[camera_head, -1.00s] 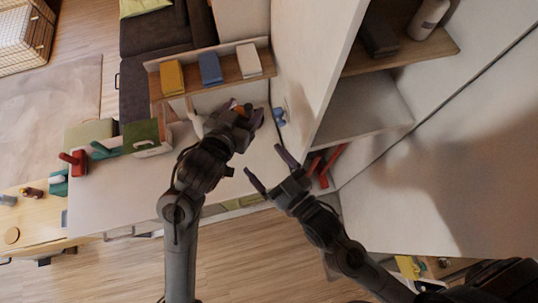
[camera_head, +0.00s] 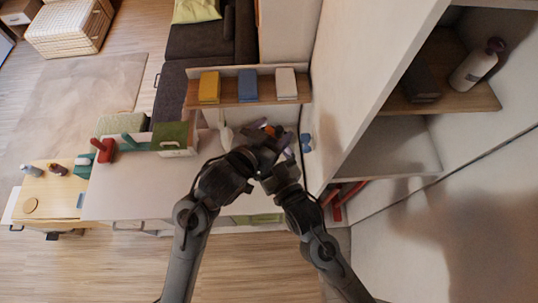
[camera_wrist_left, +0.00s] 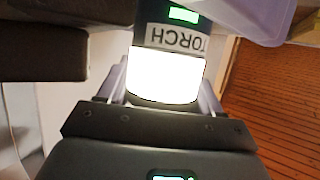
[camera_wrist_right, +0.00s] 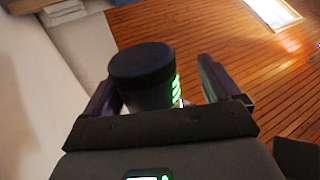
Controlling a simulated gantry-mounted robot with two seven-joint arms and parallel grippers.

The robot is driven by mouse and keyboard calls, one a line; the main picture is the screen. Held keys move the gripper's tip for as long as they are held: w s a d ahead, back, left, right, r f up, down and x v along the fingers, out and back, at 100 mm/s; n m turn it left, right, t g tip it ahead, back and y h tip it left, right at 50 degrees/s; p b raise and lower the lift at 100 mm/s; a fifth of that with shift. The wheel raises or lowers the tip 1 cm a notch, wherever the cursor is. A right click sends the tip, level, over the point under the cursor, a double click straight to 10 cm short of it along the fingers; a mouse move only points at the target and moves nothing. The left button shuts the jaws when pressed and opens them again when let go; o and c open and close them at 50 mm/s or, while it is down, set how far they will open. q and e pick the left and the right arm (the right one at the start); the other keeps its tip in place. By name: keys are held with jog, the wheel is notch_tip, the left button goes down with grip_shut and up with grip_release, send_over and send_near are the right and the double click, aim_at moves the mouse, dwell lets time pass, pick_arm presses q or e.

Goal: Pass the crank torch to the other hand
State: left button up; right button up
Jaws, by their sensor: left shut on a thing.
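The crank torch (camera_wrist_left: 166,75) is between the fingers of my left gripper (camera_wrist_left: 163,92), which is shut on it. Its lit white lens end and dark body with a TORCH label show in the left wrist view. My right gripper (camera_wrist_right: 156,82) has one finger on each side of the torch's dark round end (camera_wrist_right: 142,66), with a visible gap at the right finger; it looks open. In the head view the left gripper (camera_head: 272,140) and right gripper (camera_head: 278,165) meet above the white desktop, and they mostly hide the torch.
A shelf (camera_head: 243,92) with a yellow, a blue and a white box stands behind the grippers. A green box (camera_head: 174,138) and a red object (camera_head: 104,151) are on the desktop (camera_head: 140,190) to the left. A tall white cabinet (camera_head: 365,70) stands close on the right.

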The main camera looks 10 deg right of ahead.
jog(key=shift+a, duration=0.1)
jog(key=shift+c, duration=0.3)
pick_arm(q)
jog(key=shift+d, duration=0.1)
pick_arm(e)
jog(key=shift+a, duration=0.1)
jog(key=c, duration=1)
pick_arm(q)
jog(key=o, duration=1.2)
pick_arm(e)
jog(key=shift+c, duration=0.2)
pick_arm(q)
jog(key=shift+s, duration=0.1)
